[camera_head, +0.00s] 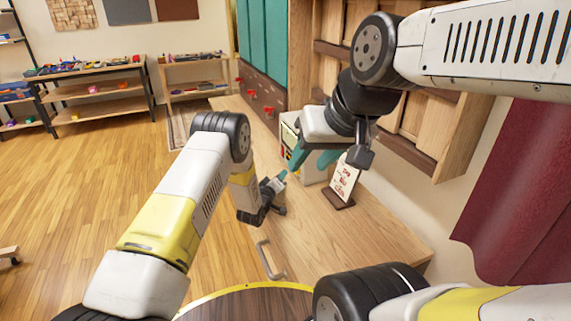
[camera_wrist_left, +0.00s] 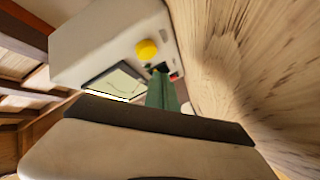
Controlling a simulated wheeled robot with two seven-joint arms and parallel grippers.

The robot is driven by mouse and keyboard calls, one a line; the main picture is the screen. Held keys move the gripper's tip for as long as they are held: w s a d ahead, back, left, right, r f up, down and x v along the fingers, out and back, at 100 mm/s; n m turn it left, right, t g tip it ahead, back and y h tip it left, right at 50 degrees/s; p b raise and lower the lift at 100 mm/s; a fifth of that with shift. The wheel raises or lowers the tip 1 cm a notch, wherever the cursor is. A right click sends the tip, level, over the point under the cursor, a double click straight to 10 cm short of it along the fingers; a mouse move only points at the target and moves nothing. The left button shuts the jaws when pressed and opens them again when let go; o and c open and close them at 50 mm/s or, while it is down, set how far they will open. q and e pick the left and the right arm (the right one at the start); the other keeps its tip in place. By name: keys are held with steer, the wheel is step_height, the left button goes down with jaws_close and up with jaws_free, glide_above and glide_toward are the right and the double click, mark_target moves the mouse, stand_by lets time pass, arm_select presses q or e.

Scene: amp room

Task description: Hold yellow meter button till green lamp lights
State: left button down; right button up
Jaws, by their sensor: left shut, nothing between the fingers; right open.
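The meter is a white box (camera_head: 312,172) on the wooden bench top, partly hidden behind my right gripper. In the left wrist view the meter (camera_wrist_left: 100,48) shows a round yellow button (camera_wrist_left: 146,50) and a display with a curve on it (camera_wrist_left: 117,83). My left gripper (camera_head: 282,175) is shut and empty, low in front of the meter's face. Its green fingers (camera_wrist_left: 160,90) end just below the button in the wrist view and look apart from it. My right gripper (camera_head: 312,158) is open at the meter, teal fingers spread. I cannot make out a lit green lamp.
A small sign on a wooden stand (camera_head: 345,182) stands right of the meter. The bench top (camera_head: 365,235) is clear towards the front. Wooden cabinets (camera_head: 330,75) rise behind, and a dark red curtain (camera_head: 520,190) hangs at right. Shelves with small items (camera_head: 95,85) stand far left.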

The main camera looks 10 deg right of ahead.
arm_select(q)
steer(key=shift+w+d, duration=0.2)
steer(key=shift+d, duration=0.7)
steer(key=shift+d, duration=0.1)
stand_by(1.3)
steer(key=shift+d, duration=0.35)
steer(key=shift+w+d, duration=0.15)
steer(key=shift+d, duration=0.4)
stand_by(2.0)
steer(key=shift+a, duration=0.1)
stand_by(1.5)
steer(key=shift+s+a, duration=0.2)
steer(key=shift+a, duration=0.65)
steer(key=shift+s+a, duration=0.25)
steer(key=shift+a, duration=1)
steer(key=shift+s+a, duration=0.2)
steer(key=shift+a, duration=1.05)
